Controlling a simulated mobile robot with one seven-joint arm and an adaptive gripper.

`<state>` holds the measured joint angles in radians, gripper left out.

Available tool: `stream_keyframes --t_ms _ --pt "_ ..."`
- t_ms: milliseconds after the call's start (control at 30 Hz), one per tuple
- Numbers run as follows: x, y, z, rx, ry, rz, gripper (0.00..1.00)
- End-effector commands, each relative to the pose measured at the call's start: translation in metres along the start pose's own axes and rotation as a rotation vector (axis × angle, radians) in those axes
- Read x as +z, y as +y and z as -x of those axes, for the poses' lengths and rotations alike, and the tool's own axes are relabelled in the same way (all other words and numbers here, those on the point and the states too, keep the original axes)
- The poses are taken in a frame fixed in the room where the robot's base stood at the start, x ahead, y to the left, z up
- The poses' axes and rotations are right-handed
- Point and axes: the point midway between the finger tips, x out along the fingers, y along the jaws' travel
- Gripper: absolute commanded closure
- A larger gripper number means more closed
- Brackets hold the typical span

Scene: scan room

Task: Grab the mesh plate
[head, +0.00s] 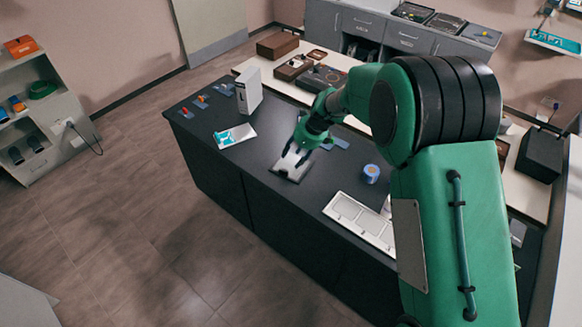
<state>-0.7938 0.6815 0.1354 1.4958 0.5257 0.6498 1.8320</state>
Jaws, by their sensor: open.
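A flat grey plate (286,168) with a pale top and dark edge lies on the dark worktop (265,140). It looks like the mesh plate, though its mesh is too small to make out. My gripper (294,157) points down just above this plate, with its open fingers over the plate's far part. The fingers partly cover the plate. I cannot tell whether they touch it.
A white panelled frame (347,213) and a blue-and-white roll (371,173) lie to the right. A blue flat piece (335,143) lies behind the gripper.

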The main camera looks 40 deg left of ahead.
Motion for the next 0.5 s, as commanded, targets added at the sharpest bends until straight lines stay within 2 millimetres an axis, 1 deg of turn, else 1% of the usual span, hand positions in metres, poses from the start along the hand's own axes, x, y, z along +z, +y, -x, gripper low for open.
stream_keyframes --t_ms 167,500 --pt "-0.001 0.001 -0.018 0.002 0.001 0.001 0.55" --pt "-0.001 0.001 -0.068 0.002 0.001 0.0 0.55"
